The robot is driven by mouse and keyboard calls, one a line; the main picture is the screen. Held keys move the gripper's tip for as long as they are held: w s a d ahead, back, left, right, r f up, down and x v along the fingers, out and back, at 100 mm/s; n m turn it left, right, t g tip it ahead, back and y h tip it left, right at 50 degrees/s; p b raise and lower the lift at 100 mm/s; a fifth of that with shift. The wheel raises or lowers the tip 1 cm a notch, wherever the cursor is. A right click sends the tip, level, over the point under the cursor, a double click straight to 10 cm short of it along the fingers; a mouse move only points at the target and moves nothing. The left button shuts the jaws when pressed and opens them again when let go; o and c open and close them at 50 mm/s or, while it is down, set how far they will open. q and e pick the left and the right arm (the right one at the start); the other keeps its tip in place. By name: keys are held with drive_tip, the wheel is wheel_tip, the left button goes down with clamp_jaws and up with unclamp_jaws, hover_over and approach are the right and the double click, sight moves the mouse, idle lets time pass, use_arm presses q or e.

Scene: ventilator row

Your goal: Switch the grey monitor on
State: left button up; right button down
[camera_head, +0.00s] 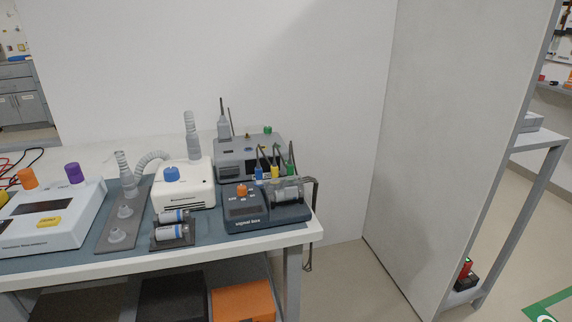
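A grey boxy device (232,172) stands at the back right of the table and looks like the grey monitor. Its front carries small dark panels. A green knob-like part sits on its top, and a grey plug-like piece with thin rods rises at its left. I cannot tell whether it is on. Neither of my grippers is in view.
A white unit with a blue knob (188,190) stands left of the grey device. Two grey-blue cylinders (172,234) lie in front of it. A large white console (50,232) is at the left. A white partition (440,140) stands right of the table, with floor between them.

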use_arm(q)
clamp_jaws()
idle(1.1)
